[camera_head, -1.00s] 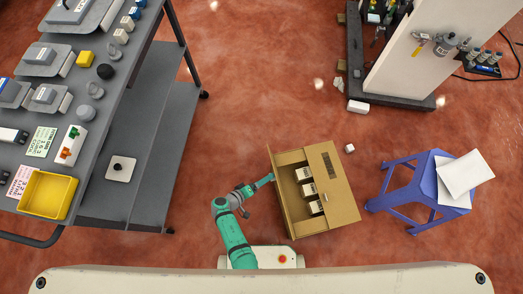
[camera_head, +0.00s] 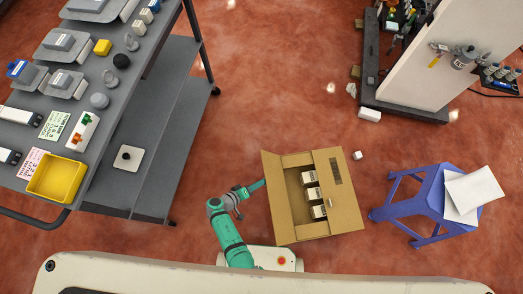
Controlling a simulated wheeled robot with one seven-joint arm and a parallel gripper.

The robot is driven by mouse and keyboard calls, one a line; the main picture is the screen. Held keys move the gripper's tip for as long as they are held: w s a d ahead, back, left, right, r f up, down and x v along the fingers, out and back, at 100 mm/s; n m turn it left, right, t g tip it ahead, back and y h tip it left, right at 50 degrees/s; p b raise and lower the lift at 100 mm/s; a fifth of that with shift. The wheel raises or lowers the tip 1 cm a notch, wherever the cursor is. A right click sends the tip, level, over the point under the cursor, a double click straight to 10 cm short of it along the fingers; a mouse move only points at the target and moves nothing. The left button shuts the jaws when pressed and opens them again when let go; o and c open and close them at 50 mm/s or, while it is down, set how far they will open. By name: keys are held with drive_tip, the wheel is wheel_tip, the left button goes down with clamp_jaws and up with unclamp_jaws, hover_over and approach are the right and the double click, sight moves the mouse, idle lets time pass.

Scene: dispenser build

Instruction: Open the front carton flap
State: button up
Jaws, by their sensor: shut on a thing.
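The open-topped brown carton (camera_head: 292,193) stands on the floor right of my arm, with several small white boxes (camera_head: 312,194) in a row inside. Its left-side flap (camera_head: 273,200), the one at my gripper, is swung outward to the left. The fingertips are too small to see clearly.
A grey shelf cart (camera_head: 165,130) with a yellow bin (camera_head: 57,180) and parts stands at the left. A blue stool (camera_head: 430,205) with white sheets stands right of the carton. A small white block (camera_head: 357,155) lies near the carton. Floor between cart and carton is clear.

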drive_tip(key=s+a+f, duration=0.2)
drive_tip(key=s+a, duration=0.4)
idle(1.0)
drive_tip(key=shift+a+r, duration=0.1)
drive_tip(key=shift+a, duration=0.05)
idle(0.3)
drive_tip(key=v, duration=1)
drive_tip(key=shift+a+r, duration=0.15)
drive_tip(key=shift+a, duration=0.1)
drive_tip(key=shift+s, duration=0.15)
